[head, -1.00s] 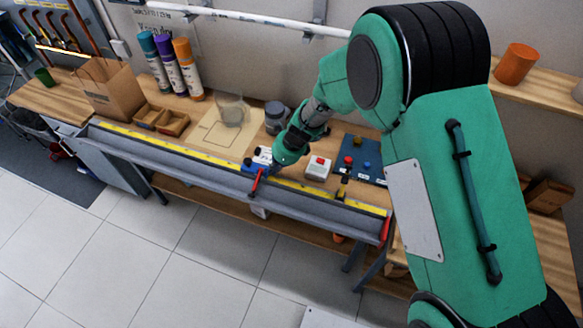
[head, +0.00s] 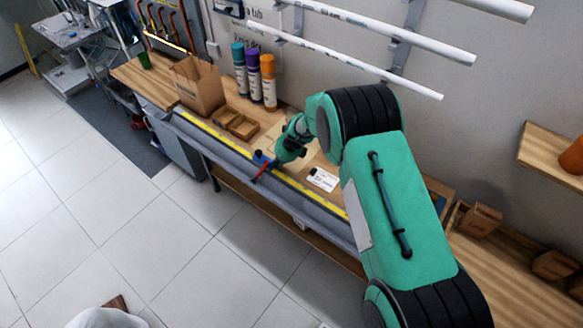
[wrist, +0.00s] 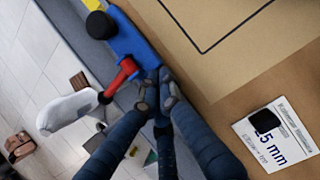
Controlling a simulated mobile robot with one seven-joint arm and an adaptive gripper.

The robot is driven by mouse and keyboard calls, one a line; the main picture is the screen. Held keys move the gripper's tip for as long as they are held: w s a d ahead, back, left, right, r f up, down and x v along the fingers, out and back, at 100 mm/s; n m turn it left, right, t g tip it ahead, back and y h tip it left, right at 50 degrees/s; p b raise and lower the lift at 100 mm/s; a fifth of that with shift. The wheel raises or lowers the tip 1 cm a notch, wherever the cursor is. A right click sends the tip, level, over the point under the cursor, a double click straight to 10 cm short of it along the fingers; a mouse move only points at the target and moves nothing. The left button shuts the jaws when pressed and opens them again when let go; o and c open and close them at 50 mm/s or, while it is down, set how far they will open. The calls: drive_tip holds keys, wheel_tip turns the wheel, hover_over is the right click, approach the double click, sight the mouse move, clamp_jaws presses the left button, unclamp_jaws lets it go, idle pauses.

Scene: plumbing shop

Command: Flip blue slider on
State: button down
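A blue device (head: 260,158) with a red handle (head: 265,169) sits at the bench's front rail. In the wrist view the blue body (wrist: 138,45) carries a black knob (wrist: 101,24), and its red handle (wrist: 121,76) points down-left. My gripper (head: 284,156) is at the right side of the device. In the wrist view its dark blue fingers (wrist: 158,88) come together at the tips, close to the lower end of the blue body and beside the red handle. I cannot tell whether they touch. Nothing shows between the tips.
A white card (head: 323,179) lies right of the gripper; it reads "15 mm" in the wrist view (wrist: 285,140), with a black piece (wrist: 265,119) on it. My arm hides the bench's right part.

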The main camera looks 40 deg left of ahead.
drive_tip(key=a+b, duration=0.2)
drive_tip(key=a, duration=0.6)
drive_tip(key=a+b, duration=0.2)
drive_tip(key=a, duration=0.6)
drive_tip(key=a+b, duration=0.2)
drive_tip(key=a, duration=0.5)
drive_tip(key=shift+a+f, duration=0.3)
drive_tip(key=shift+a, duration=0.1)
drive_tip(key=shift+a+r+b, duration=0.15)
drive_tip(key=shift+a+b, duration=0.8)
drive_tip(key=shift+a, duration=0.6)
drive_tip(key=shift+d, duration=0.25)
drive_tip(key=shift+d+r+p, duration=0.15)
drive_tip(key=shift+d+p, duration=0.4)
drive_tip(key=shift+d, duration=0.2)
drive_tip(key=shift+d+r+p, duration=0.1)
drive_tip(key=shift+d+p, duration=0.45)
drive_tip(key=shift+d, duration=0.2)
drive_tip(key=shift+d+r, duration=0.15)
drive_tip(key=shift+d, duration=0.15)
drive_tip(key=v, duration=0.9)
drive_tip(key=shift+r, duration=0.25)
drive_tip(key=shift+w+d, duration=0.1)
